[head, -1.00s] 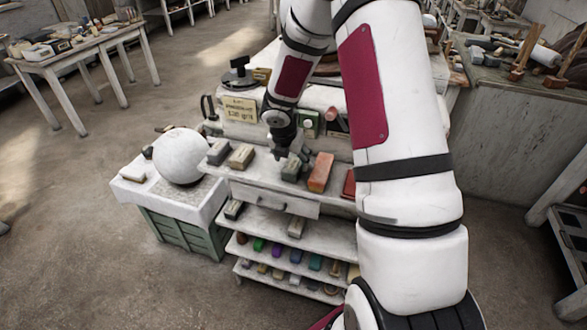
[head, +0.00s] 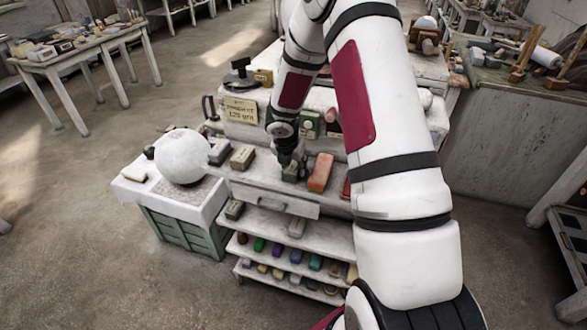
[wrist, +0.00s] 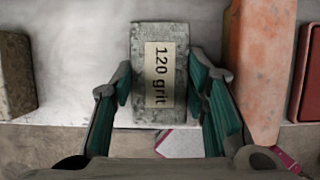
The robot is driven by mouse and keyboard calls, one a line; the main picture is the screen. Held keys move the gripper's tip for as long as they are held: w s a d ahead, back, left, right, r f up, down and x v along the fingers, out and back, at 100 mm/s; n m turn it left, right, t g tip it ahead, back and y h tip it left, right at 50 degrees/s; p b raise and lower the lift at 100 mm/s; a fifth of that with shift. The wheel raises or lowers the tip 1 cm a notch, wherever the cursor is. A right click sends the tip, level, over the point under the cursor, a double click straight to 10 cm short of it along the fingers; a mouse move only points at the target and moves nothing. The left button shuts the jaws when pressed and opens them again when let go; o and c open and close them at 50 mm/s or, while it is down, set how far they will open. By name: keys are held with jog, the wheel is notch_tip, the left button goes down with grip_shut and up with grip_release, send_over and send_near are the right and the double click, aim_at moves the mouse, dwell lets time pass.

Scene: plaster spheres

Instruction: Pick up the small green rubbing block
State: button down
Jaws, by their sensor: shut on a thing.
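A small grey-green block (wrist: 159,40) with a "120 grit" label lies on the top of the white shelf unit (head: 250,187). In the wrist view it stands between the two fingers of my gripper (wrist: 161,80), one along each long side. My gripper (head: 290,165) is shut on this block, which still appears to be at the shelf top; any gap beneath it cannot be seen. In the head view my fingers and wrist partly hide the block.
An orange block (head: 320,172) lies close to the right, with a red block (wrist: 310,75) beyond it. Tan (head: 242,157) and grey (head: 219,152) blocks lie to the left. A plaster sphere (head: 182,156) sits on a side stand. A grit sign (head: 241,110) stands behind.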

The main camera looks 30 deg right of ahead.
aim_at(293, 165)
jog(key=shift+r, duration=0.15)
notch_tip(293, 165, up, 18)
dwell(0.5)
jog(key=c, duration=1.8)
grip_release()
jog(key=c, duration=0.4)
jog(key=shift+o, duration=0.2)
